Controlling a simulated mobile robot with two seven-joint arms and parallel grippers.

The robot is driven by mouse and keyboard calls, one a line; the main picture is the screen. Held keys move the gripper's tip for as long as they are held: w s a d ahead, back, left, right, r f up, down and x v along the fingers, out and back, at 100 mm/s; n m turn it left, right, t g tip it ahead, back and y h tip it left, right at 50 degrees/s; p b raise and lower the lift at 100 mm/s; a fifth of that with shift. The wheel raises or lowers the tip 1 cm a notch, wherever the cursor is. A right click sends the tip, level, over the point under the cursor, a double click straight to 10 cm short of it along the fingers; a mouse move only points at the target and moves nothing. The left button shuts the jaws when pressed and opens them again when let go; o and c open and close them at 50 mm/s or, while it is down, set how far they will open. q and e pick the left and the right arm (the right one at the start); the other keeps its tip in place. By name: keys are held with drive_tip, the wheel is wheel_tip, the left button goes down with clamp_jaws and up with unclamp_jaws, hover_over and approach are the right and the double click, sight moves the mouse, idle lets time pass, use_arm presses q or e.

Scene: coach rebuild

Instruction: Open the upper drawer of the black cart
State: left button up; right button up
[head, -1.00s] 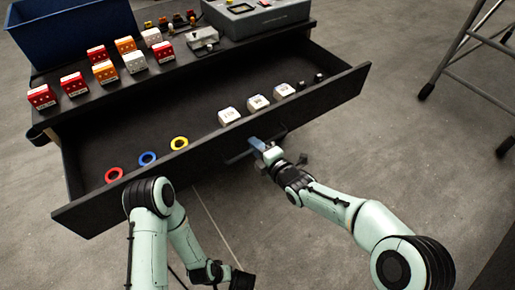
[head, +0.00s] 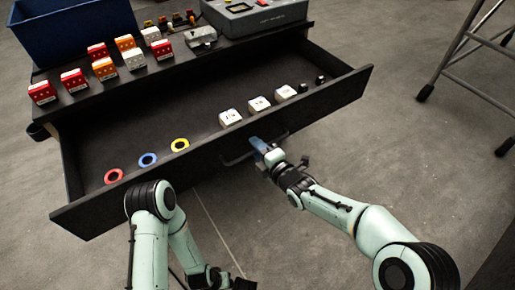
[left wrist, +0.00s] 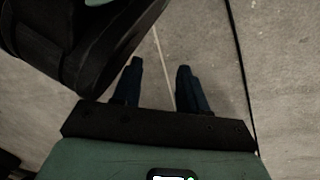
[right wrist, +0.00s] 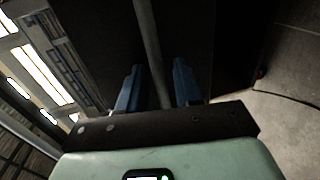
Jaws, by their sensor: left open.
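The black cart (head: 49,115) stands at the upper left with its upper drawer (head: 215,165) pulled far out. The drawer's bar handle (head: 231,161) is on its front face. My right gripper (head: 259,146) is at this handle. In the right wrist view, the handle bar (right wrist: 150,45) runs between the two blue fingers (right wrist: 158,88), which stand apart with gaps beside the bar. My left gripper (head: 242,284) is low at the bottom edge, away from the drawer. In the left wrist view its fingers (left wrist: 160,88) are apart and empty, over the floor.
Inside the drawer lie red, blue and yellow rings (head: 148,160) and several white and black blocks (head: 259,104). On the cart top are a blue bin (head: 75,30), red, orange and white blocks (head: 104,69) and a grey device (head: 255,17). A metal stand (head: 450,55) is at right.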

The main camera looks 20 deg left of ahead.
use_arm(q)
drive_tip(key=shift+t, duration=0.8)
drive_tip(key=w+r, duration=0.1)
drive_tip(key=w+r+p, duration=0.2)
drive_tip(key=w, duration=0.1)
drive_tip(key=shift+w+d+r, duration=0.1)
drive_tip(key=shift+d+r, duration=0.25)
use_arm(e)
drive_tip(key=v, duration=1.3)
drive_tip(key=shift+d, duration=0.2)
drive_tip(key=shift+s, duration=0.1)
